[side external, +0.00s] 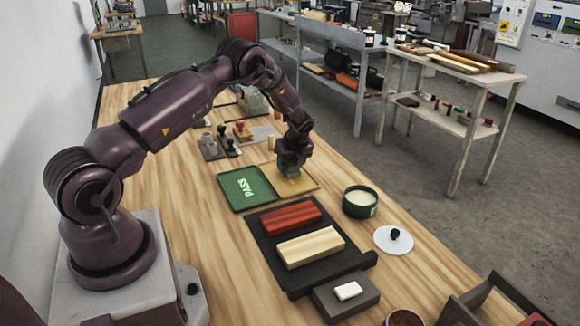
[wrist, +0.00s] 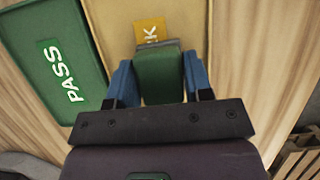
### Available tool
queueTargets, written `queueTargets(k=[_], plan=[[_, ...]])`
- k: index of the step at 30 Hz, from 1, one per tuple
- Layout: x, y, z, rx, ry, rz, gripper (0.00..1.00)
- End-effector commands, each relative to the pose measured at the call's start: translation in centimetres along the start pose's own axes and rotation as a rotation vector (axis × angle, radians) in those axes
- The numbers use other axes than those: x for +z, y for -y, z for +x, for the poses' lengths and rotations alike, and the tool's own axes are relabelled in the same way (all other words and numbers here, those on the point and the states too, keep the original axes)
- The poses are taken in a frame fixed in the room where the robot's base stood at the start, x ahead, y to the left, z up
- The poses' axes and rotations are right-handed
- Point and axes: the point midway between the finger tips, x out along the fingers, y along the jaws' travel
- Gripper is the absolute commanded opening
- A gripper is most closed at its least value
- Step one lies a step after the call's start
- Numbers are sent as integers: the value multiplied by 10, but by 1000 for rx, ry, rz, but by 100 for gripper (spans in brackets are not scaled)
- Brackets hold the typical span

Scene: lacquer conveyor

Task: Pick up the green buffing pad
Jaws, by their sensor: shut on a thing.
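The green buffing pad (wrist: 160,80) is a green block with a greyish band at its far edge. It sits between the two blue fingers of my gripper (wrist: 158,84) in the wrist view, and the gripper is shut on it. In the side external view my gripper (side external: 290,171) points down over the yellow tray (side external: 304,183), and only a little of the pad shows between the fingers. The yellow tray also shows behind the pad in the wrist view (wrist: 112,22), its label partly covered. I cannot tell whether the pad touches the tray.
A green tray marked PASS (side external: 228,187) lies left of the yellow one. A dark mat (side external: 265,246) holds a red block (side external: 291,216) and a pale wooden block (side external: 310,247). A green tin (side external: 360,203) and a white lid (side external: 386,243) stand to the right. Stamps (side external: 240,130) stand behind.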

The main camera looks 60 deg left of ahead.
Motion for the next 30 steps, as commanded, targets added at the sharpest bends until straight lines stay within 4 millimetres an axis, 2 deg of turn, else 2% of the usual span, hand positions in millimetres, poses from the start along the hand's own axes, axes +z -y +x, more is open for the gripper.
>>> queueTargets(k=[4,13,21,30], plan=[[10,0,-24,-4,2,-2,23],[5,-46,-92,-3,1,0,23],[-16,-92,-124,-2,1,1,23],[-25,-117,-140,19,0,-45,23]])
